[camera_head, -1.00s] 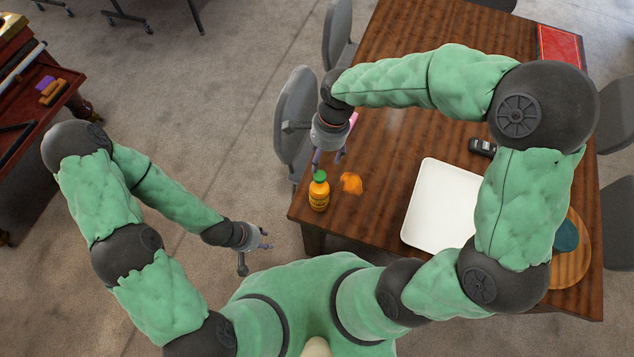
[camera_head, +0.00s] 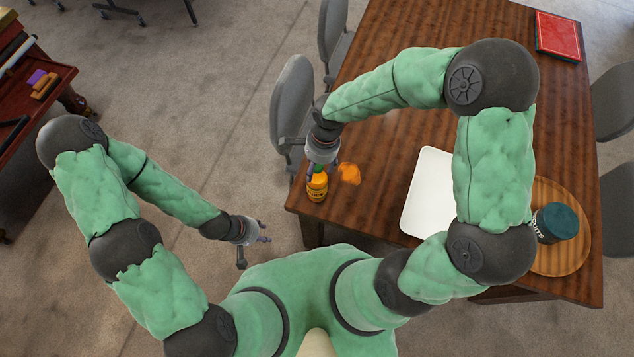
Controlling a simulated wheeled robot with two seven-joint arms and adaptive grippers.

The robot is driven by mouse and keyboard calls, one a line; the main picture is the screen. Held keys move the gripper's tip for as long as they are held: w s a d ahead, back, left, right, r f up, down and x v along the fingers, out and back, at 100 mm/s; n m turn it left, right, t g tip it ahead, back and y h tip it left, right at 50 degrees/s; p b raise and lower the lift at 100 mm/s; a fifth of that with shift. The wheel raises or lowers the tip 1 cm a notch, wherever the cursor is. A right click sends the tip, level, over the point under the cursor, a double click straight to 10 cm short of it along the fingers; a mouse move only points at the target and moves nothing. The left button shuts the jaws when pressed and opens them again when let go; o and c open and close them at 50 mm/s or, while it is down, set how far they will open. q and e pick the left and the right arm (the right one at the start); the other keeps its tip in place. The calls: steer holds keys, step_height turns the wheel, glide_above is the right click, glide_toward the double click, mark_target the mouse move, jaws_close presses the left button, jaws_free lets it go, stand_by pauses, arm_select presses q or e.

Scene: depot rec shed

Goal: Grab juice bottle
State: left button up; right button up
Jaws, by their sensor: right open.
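The juice bottle (camera_head: 317,188) is small and orange with a green cap. It stands upright near the table's left front corner. My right gripper (camera_head: 318,174) is right over the bottle, pointing down, with its fingers open at the bottle's upper part; the cap is partly hidden behind them. Whether the fingers touch the bottle cannot be told. My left gripper (camera_head: 265,232) is off the table to the left, above the floor, with its fingers apart and nothing between them.
An orange crumpled item (camera_head: 349,173) lies just right of the bottle. A white tray (camera_head: 428,195) is further right. A round wooden board (camera_head: 573,250) holds a dark teal canister (camera_head: 557,222). A red book (camera_head: 558,36) lies at the back of the wooden table (camera_head: 390,135). Grey chairs (camera_head: 292,100) stand along its left side.

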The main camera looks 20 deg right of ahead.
steer(key=shift+r, duration=0.1)
jaws_close()
